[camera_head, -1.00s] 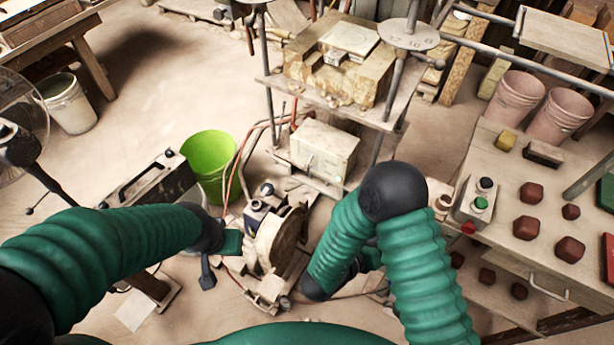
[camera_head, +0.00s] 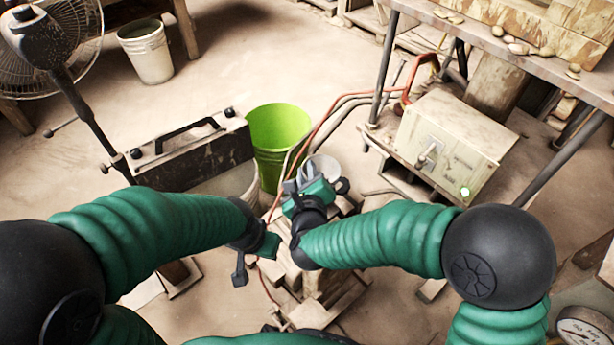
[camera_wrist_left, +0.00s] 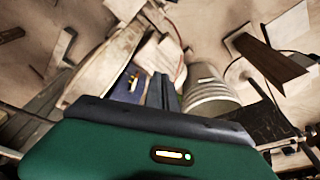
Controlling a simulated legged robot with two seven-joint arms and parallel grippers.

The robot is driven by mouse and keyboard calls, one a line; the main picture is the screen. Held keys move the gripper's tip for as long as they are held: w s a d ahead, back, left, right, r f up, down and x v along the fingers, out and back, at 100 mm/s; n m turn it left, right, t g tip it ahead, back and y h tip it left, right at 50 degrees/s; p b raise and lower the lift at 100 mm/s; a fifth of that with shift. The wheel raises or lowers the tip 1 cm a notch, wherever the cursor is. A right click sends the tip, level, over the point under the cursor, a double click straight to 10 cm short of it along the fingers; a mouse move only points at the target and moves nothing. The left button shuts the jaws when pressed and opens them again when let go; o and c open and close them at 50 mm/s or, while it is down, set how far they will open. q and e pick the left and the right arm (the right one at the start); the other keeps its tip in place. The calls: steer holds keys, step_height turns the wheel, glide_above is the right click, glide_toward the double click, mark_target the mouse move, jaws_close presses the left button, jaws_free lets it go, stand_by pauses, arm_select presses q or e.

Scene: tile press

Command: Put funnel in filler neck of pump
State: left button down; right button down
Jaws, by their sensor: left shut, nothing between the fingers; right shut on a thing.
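My right gripper (camera_head: 301,182) reaches in over the pump area in the head view and is shut. A pale round-rimmed thing (camera_head: 322,166) at its fingers looks like the funnel; my gripper hides part of it. The pump (camera_head: 318,284) is below, mostly covered by my right arm, with only pale base parts showing. I cannot see its filler neck, or whether the funnel touches it. My left gripper (camera_head: 241,272) is shut and empty, left of the pump. It also shows in the left wrist view (camera_wrist_left: 165,92), with a blue part (camera_wrist_left: 128,84) beside it.
A green bucket (camera_head: 279,133) stands behind the right gripper, with hoses running beside it. A dark case (camera_head: 190,152) is at left, near a fan (camera_head: 45,50). A beige box (camera_head: 455,145) sits on the rack's low shelf at right. Open floor lies at the back left.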

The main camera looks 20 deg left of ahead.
steer(key=shift+d+f, duration=0.15)
steer(key=shift+d, duration=0.05)
steer(key=shift+d+f+b, duration=0.1)
steer(key=shift+f+b, duration=0.15)
steer(key=shift+b, duration=0.05)
step_height(320, 180, down, 7)
steer(key=b, duration=0.6)
steer(key=shift+f, duration=0.2)
steer(key=shift+a, duration=0.2)
steer(key=shift+r, duration=0.1)
steer(key=c, duration=1.3)
jaws_free()
